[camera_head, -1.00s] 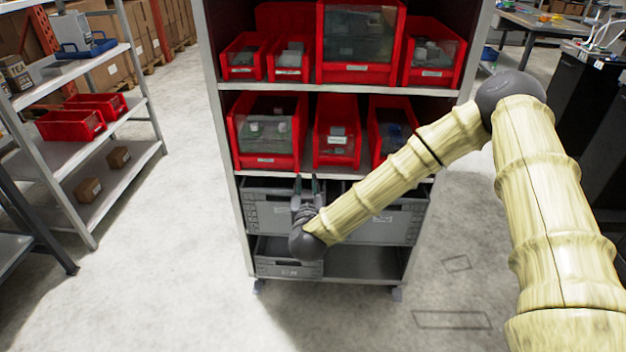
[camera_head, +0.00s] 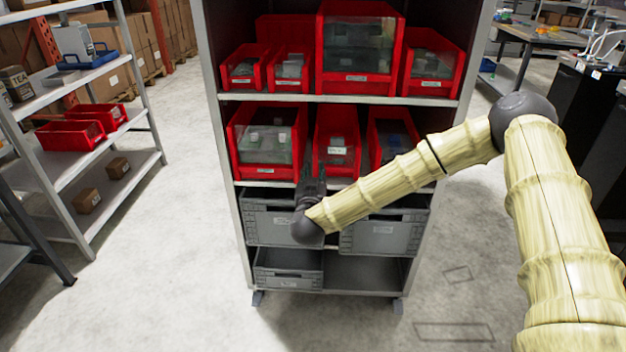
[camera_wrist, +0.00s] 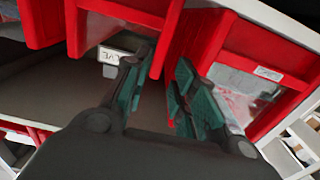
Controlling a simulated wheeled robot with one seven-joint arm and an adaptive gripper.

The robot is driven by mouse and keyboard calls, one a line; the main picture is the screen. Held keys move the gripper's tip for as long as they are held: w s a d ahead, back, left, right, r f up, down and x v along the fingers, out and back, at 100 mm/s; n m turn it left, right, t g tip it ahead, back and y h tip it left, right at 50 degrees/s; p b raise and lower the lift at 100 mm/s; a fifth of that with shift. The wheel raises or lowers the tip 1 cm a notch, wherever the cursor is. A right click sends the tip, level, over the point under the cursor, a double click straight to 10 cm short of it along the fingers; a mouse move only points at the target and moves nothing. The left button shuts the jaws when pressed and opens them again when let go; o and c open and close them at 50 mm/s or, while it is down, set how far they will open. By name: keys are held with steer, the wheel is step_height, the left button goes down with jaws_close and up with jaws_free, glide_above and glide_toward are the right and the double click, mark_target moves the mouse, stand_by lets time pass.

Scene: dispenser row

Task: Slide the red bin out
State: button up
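Several red bins stand on the rack. In the middle row are a wide left bin (camera_head: 268,158), a narrow middle bin (camera_head: 336,158) and a right bin (camera_head: 392,135); which one the task means is not clear. My gripper (camera_head: 312,172) is at the front of this row, low between the left and middle bins. In the wrist view my gripper (camera_wrist: 166,57) is open, with teal pads apart. Red bin walls (camera_wrist: 170,38) show around and beyond the fingertips; I cannot tell whether they touch. A labelled bin front (camera_wrist: 240,55) is right of the fingers.
More red bins (camera_head: 357,45) fill the shelf above. Grey crates (camera_head: 385,236) stand on the shelf below, and a smaller grey crate (camera_head: 288,268) is at the bottom left. A side shelf (camera_head: 100,175) stands at left. The floor (camera_head: 190,290) before the rack is clear.

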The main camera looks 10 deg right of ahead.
mark_target(315, 158)
steer(key=shift+x, duration=3.3)
jaws_close()
